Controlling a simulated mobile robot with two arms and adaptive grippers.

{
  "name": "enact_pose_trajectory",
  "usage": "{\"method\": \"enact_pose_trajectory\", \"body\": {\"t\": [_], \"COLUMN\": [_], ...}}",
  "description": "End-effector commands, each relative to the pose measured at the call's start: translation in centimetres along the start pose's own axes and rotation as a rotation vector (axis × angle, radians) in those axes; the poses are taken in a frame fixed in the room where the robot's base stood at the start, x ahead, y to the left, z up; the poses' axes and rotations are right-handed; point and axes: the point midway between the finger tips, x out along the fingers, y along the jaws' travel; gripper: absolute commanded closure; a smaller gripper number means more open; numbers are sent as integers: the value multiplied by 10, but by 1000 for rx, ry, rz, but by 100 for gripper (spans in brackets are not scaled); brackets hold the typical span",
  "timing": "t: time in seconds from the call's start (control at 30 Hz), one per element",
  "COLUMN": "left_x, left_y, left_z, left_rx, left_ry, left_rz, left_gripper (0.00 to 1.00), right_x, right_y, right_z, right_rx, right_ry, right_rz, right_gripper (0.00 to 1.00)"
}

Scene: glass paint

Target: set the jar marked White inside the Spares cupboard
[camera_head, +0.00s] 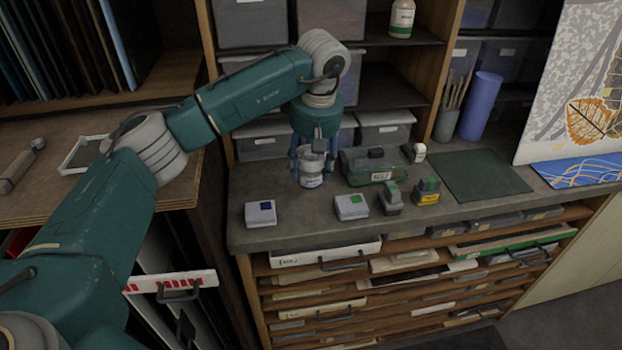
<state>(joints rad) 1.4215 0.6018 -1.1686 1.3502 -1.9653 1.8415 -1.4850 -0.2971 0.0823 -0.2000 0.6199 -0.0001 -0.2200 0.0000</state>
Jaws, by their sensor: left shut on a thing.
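My left gripper (311,164) points down over the back left of the grey worktop (290,232). Its fingers are shut around a small pale jar (312,181) with a light label. The label is too small to read, so I cannot tell whether it says White. I cannot tell whether the jar's base touches the worktop or is just above it. No cupboard marked Spares can be made out in this view. My right gripper is not in view.
A green clear case (377,170) stands close right of the jar. Small boxes with blue (260,214) and green (351,208) squares lie in front. A dark green mat (474,174) lies at right. Grey bins (385,128) fill shelves behind.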

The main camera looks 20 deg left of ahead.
Motion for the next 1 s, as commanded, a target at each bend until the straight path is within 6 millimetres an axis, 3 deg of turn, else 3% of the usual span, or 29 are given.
{"method": "enact_pose_trajectory", "body": {"t": [0.5, 0.87, 0.9, 1.0], "left_x": [58, 63, 64, 63], "left_y": [-2, -1, -2, -2], "left_z": [11, 12, 12, 12], "left_rx": [0, 0, 0, 0], "left_ry": [0, 1, 1, 1], "left_rz": [0, 2, 1, 1], "left_gripper": [81, 81, 46, 27], "right_x": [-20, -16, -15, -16], "right_y": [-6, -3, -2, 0], "right_z": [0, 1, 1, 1], "right_rx": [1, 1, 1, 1], "right_ry": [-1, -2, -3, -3], "right_rz": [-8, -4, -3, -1], "right_gripper": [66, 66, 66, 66]}}
